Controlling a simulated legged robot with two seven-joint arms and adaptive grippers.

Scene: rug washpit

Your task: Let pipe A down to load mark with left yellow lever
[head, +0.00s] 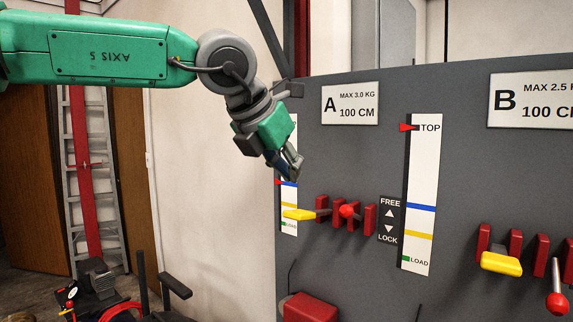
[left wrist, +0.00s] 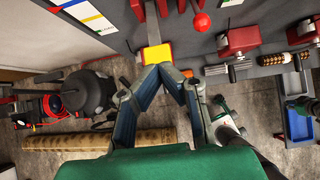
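The left yellow lever (head: 298,214) sticks out from the panel under sign A (head: 350,104), left of a red-ball lever (head: 347,211). My left gripper (head: 293,168) is above the yellow lever and apart from it in the head view. In the left wrist view the fingertips (left wrist: 161,68) come together with nothing seen between them, just short of the yellow handle (left wrist: 157,53). The left scale (head: 289,200) is partly hidden by my gripper; its red pointer (head: 279,182) is near the blue line, above the yellow line and green LOAD mark. I cannot make out pipe A.
The second scale (head: 420,190) has its red pointer at TOP. A FREE/LOCK plate (head: 390,220) stands left of it. Another yellow lever (head: 501,263) is at the right, under sign B (head: 532,98). A long brown roll (left wrist: 95,140) lies on the floor.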

